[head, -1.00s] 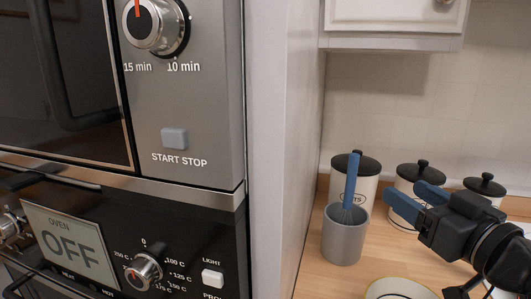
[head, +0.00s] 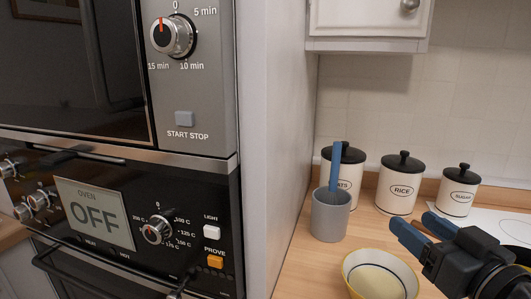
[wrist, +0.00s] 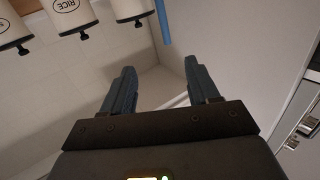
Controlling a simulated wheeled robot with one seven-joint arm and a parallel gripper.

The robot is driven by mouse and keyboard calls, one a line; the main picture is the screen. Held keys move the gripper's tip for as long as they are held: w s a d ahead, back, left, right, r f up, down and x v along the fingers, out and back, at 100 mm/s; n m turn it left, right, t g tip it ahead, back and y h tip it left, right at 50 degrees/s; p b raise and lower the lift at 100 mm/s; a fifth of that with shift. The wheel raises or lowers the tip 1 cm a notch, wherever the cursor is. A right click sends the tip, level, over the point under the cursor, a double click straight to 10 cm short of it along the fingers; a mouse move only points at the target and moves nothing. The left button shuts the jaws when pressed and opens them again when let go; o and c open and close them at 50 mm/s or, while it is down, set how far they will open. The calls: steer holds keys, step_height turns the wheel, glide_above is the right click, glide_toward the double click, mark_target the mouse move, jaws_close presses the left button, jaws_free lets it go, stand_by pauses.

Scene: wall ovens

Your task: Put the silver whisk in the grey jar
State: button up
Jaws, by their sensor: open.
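The grey jar (head: 331,218) stands upright on the wooden counter, left of my gripper in the head view. The whisk (head: 336,166) stands in the jar, its blue handle rising above the rim and its lower end hidden inside. The handle also shows at the top of the wrist view (wrist: 163,20), beyond the fingertips. My gripper (head: 412,226) is open and empty, to the right of the jar and apart from it. Its two spread fingers also show in the wrist view (wrist: 160,70).
White canisters with black lids, including the rice (head: 398,185) and sugar (head: 459,192) ones, line the back wall. A yellow-rimmed bowl (head: 357,262) sits in front of the jar. A tall grey panel (head: 280,130) and the ovens (head: 90,205) stand left.

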steer(key=s+f+m+g+h, duration=0.1)
steer(key=s+f+m+h, duration=0.25)
steer(key=s+f, duration=1.3)
steer(key=s+a+r, duration=0.1)
steer(key=s, duration=1)
steer(key=s+a+n+g, duration=0.1)
steer(key=s, duration=1)
steer(key=shift+a+r, duration=0.35)
steer(key=shift+d+n+h, duration=0.1)
steer(key=shift+n+h, duration=0.15)
